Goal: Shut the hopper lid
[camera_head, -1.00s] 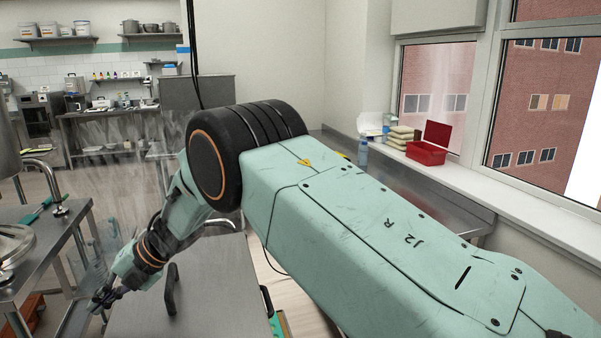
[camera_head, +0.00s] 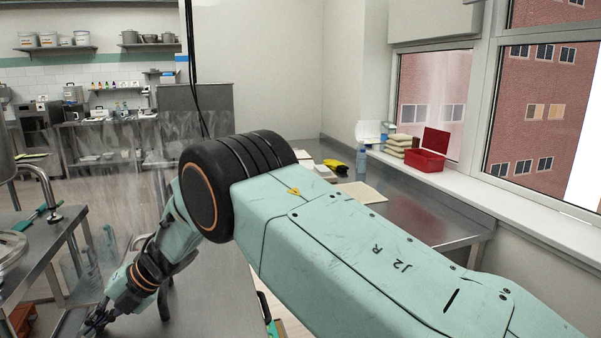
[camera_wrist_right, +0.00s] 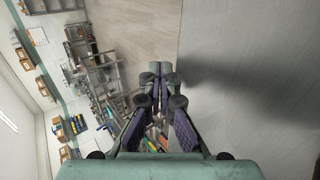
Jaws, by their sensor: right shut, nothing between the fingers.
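My right gripper (camera_head: 93,325) is low at the left in the head view, at the end of my arm. It also shows in the right wrist view (camera_wrist_right: 160,82), with its fingers together and nothing between them. It is over or beside a flat grey steel top (camera_head: 215,285) with a black handle (camera_head: 165,298); contact cannot be told. A clear, streaked panel (camera_head: 135,190) seems to stand upright behind my arm. I cannot tell for certain which part is the hopper lid. My arm hides much of the machine. My left gripper is not in view.
A steel table (camera_head: 45,245) with a green-handled tool (camera_head: 28,218) stands at the left. A steel counter (camera_head: 425,215) runs under the window at the right, with a red box (camera_head: 425,160) on the sill. Floor shows between table and machine.

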